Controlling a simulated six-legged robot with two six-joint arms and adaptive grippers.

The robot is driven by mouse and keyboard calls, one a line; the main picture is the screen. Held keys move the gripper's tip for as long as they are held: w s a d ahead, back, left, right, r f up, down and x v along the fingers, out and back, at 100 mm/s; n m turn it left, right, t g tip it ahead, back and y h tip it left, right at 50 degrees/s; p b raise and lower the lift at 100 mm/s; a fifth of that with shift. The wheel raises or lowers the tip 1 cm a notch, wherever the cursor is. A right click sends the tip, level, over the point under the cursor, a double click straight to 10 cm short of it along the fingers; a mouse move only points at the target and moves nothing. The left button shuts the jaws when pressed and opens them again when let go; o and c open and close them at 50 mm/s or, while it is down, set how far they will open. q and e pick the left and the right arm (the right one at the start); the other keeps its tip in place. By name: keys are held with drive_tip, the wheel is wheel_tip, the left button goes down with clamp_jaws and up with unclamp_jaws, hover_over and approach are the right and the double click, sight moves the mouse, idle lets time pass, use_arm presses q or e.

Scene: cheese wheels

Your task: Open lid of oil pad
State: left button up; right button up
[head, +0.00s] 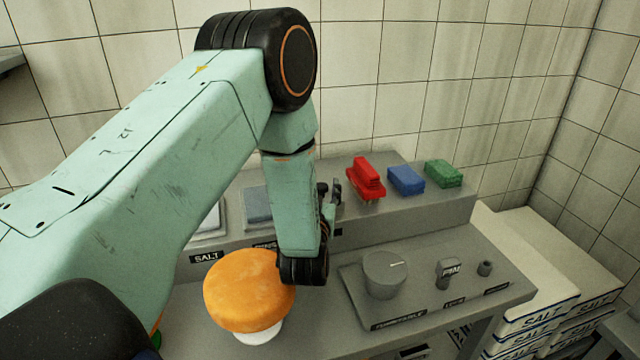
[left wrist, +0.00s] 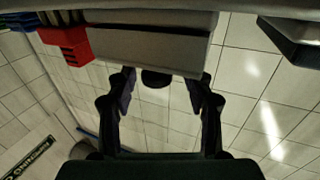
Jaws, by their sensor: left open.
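A grey box with a flat top (left wrist: 150,38) lies in front of my left gripper (left wrist: 160,80) in the left wrist view; I take it for the oil pad container. The gripper is open, with its two fingertips apart at the box's near edge. A dark rounded piece (left wrist: 156,78) shows between the fingertips; I cannot tell whether the fingers touch it. In the head view my left gripper (head: 330,193) is on the far side of my forearm, close to the back shelf. A bluish-grey flat box (head: 257,206) is partly hidden behind that forearm. My right gripper is not in view.
Red (head: 366,178), blue (head: 406,180) and green (head: 444,173) brushes stand on the back shelf. An orange cheese wheel (head: 245,290) is on the left. Salt bags (head: 545,300) are stacked at right.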

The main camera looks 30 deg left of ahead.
use_arm(q)
drive_tip(key=shift+w+a+f, duration=0.1)
drive_tip(key=shift+w+a, duration=0.15)
drive_tip(key=shift+w, duration=0.35)
drive_tip(key=shift+s+d+r, duration=0.4)
drive_tip(key=shift+d, duration=0.05)
drive_tip(key=shift+w+a+f, duration=0.25)
drive_tip(key=shift+a+f, duration=0.1)
drive_tip(key=shift+a, duration=0.1)
drive_tip(key=c, duration=0.5)
drive_tip(key=shift+w, duration=0.1)
drive_tip(key=shift+c, duration=0.7)
drive_tip(key=shift+d+r, duration=0.1)
drive_tip(key=shift+d, duration=0.15)
drive_tip(key=shift+c, duration=1.3)
drive_tip(key=shift+a, duration=0.1)
clamp_jaws()
